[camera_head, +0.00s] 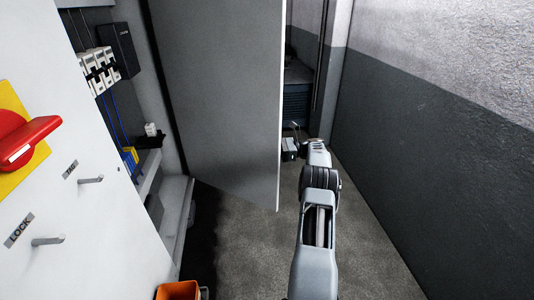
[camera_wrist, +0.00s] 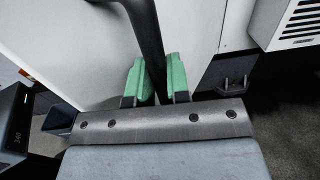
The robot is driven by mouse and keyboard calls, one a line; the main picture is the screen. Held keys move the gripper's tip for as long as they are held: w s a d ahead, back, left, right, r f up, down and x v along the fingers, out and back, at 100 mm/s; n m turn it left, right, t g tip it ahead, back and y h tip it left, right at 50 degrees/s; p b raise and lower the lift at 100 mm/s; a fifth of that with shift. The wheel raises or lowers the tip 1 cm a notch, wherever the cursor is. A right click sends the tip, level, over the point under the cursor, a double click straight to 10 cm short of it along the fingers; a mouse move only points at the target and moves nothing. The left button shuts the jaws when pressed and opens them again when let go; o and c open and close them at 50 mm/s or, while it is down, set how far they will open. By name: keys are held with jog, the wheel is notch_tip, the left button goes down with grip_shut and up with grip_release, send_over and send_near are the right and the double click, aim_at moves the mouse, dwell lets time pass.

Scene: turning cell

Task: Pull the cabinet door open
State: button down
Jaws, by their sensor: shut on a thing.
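The cabinet door (camera_head: 215,90) stands open in the head view, its grey face towards me and its pale free edge at the right. The cabinet's inside shows to its left. My gripper (camera_head: 290,148) is just past the free edge, partly hidden by the door. In the wrist view, the two green fingertips of my gripper (camera_wrist: 160,80) are shut on a dark bar handle (camera_wrist: 147,35), one on each side. A pale panel, seemingly the door's outer face (camera_wrist: 85,50), lies behind the handle. The handle is hidden in the head view.
A red rotary switch (camera_head: 25,138) on a yellow plate and two pegs are on the white panel at left. White breakers (camera_head: 98,68) sit inside the cabinet. An orange bin (camera_head: 178,291) stands at bottom. A grey wall (camera_head: 430,150) bounds the right; bare floor lies between.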

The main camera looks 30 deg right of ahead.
jog(key=shift+w+a+r, duration=0.1)
jog(key=shift+w, duration=0.1)
jog(key=c, duration=1.5)
grip_release()
jog(key=shift+o, duration=1.4)
jog(key=shift+w+a, duration=0.15)
jog(key=shift+a, duration=0.05)
jog(key=shift+o, duration=0.6)
jog(key=shift+d, duration=0.15)
jog(key=b+v, duration=0.1)
jog(key=v, duration=0.7)
jog(key=shift+b, duration=0.35)
